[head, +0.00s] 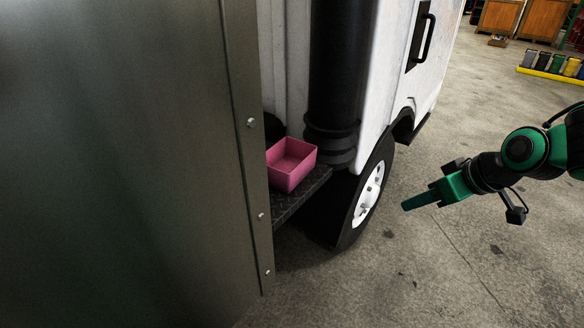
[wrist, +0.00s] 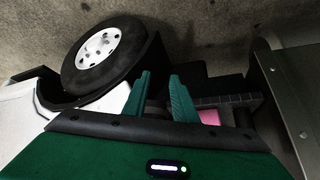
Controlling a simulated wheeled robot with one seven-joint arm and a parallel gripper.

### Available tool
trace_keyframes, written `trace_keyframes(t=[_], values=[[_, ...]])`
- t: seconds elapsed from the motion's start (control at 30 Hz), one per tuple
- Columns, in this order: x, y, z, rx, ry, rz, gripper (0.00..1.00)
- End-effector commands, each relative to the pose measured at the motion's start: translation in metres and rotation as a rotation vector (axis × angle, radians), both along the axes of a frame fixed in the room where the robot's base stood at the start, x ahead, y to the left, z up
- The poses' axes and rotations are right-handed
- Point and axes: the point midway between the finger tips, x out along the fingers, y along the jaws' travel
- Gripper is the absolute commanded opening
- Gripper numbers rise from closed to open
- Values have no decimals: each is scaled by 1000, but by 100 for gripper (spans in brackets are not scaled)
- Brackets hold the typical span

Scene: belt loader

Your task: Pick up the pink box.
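The pink box (head: 291,164) is an open-topped tray on a dark step plate (head: 300,196) of a white vehicle, partly behind a metal panel in the head view. In the wrist view only a small part of the pink box (wrist: 209,117) shows, right of the fingers. My gripper (head: 406,206) is to the right of the box in the head view, over the floor and apart from it. In the wrist view my gripper (wrist: 161,90) has its two green fingers spread with nothing between them.
A large metal panel (head: 130,150) fills the left and partly hides the step. A black vertical pipe (head: 338,80) stands behind the box. The vehicle's wheel (head: 366,195) lies between box and gripper in the head view. Concrete floor (head: 450,265) at right is clear.

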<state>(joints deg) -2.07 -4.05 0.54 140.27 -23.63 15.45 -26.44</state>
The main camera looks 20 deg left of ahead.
Motion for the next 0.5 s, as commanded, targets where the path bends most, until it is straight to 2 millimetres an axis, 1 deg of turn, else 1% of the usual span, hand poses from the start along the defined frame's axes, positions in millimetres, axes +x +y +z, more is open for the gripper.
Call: trace_keyframes(t=[0.03,0.07,0.1,0.17,0.2,0.3,0.33,0.4,0.5], values=[[7,46,-2,54,-48,110,25],[10,71,0,89,-82,166,25],[12,103,4,139,-127,235,25],[11,146,11,212,-186,321,25],[9,171,16,258,-221,365,25],[2,219,28,360,-289,441,25],[1,229,31,383,-305,455,25],[-3,247,38,427,-333,479,25],[-5,260,43,461,-356,493,25]])
